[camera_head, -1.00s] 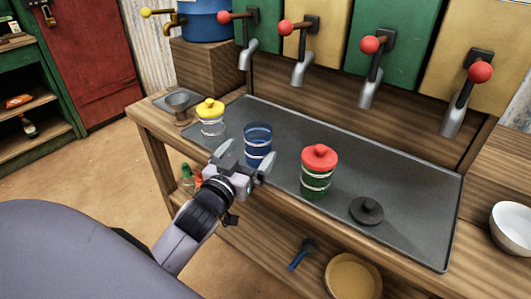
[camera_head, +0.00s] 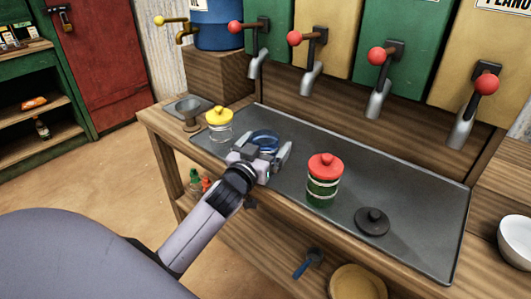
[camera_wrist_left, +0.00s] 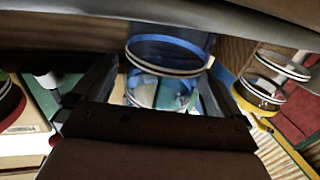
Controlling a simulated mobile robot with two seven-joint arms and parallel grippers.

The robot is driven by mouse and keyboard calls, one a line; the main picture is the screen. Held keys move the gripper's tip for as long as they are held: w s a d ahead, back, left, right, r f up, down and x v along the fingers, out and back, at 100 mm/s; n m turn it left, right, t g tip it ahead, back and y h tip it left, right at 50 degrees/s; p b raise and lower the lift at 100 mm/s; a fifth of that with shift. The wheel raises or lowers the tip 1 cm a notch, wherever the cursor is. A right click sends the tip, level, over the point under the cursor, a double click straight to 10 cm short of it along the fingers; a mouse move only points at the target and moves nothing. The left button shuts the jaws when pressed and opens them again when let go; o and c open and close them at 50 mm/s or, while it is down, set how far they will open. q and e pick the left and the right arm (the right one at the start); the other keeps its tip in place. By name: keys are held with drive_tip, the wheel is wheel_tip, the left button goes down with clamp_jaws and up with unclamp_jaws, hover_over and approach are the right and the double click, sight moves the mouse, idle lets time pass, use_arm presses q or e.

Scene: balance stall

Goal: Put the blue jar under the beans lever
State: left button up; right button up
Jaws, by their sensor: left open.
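The blue jar (camera_head: 264,137) is see-through and lidless, standing on the dark metal tray (camera_head: 420,187). My left gripper (camera_head: 265,150) is open at the jar, its fingers on either side of the jar's near part, and it hides the lower jar. In the left wrist view the blue jar (camera_wrist_left: 166,55) shows between the two spread fingers. Dispenser levers with red knobs (camera_head: 235,27) (camera_head: 295,38) (camera_head: 377,56) (camera_head: 486,83) hang above metal spouts. No beans label can be read here. My right gripper is not in view.
A yellow-lidded jar (camera_head: 219,125) stands left of the blue jar; a red-lidded green jar (camera_head: 323,180) stands to its right. A dark round lid (camera_head: 372,221) lies on the tray. A white bowl (camera_head: 516,235) is at far right. The tray behind the jars is clear.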

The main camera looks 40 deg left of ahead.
use_arm(q)
drive_tip(key=c, duration=1.3)
drive_tip(key=shift+o, duration=0.2)
wheel_tip(320, 180, up, 20)
drive_tip(key=p, duration=0.4)
drive_tip(key=s+d+f+m+h+p, duration=0.2)
drive_tip(key=s+d+f+h+p, duration=0.1)
drive_tip(key=s+d+f, duration=1)
drive_tip(key=shift+f, duration=0.15)
